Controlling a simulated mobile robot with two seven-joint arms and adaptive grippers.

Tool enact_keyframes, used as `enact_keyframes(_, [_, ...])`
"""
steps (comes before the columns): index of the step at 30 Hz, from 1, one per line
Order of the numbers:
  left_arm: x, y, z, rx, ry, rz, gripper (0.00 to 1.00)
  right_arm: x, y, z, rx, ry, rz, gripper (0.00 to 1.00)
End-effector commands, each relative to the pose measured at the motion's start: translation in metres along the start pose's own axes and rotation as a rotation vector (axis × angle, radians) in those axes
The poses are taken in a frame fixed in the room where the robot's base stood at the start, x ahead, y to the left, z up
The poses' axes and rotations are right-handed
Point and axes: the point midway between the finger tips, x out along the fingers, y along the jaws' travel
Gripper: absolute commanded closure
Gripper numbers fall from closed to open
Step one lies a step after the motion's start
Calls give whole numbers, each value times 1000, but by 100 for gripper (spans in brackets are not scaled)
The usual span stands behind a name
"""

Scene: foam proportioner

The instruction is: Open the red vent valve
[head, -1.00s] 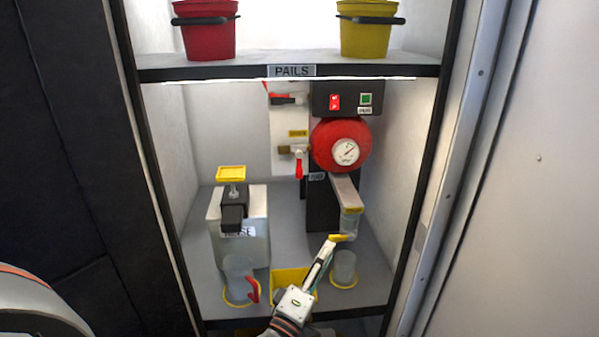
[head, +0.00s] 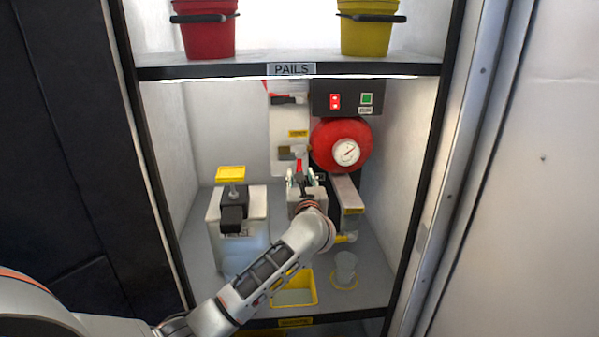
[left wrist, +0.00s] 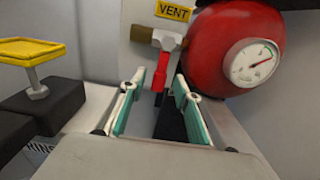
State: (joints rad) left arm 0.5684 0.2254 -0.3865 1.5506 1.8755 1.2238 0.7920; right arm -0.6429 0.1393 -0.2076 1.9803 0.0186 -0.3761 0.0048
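The vent valve has a brass body (left wrist: 155,38) and a red handle (left wrist: 160,70) that hangs down below it, under a yellow VENT label (left wrist: 174,11). In the head view the red handle (head: 299,166) shows just above my left gripper (head: 303,178). In the left wrist view my left gripper (left wrist: 155,100) is open, its two green-padded fingers apart. The handle's lower end appears in the gap between the fingertips, with no clear contact. How far it reaches between the pads is hard to tell. My right gripper is not in view.
A red tank with a gauge (head: 338,143) sits close right of the valve. A jug with a yellow-topped fitting (head: 231,173) stands at left. A clear cup (head: 345,266) and yellow tray (head: 312,289) are below. A shelf (head: 385,68) with pails crosses above.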

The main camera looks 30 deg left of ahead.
Motion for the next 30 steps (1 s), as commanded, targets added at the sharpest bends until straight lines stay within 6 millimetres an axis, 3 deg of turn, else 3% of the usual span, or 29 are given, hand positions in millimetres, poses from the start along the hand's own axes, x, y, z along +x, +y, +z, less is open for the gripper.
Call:
enact_keyframes(7, [30, 0, 0, 4, -1, 1, 68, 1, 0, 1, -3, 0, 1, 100])
enact_keyframes(18, [36, 0, 0, 2, -1, 0, 68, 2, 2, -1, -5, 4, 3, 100])
enact_keyframes(22, [36, 0, 0, 2, -1, 0, 100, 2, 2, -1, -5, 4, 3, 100])
enact_keyframes(30, [37, 0, 0, 9, 0, 1, 100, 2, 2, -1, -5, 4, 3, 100])
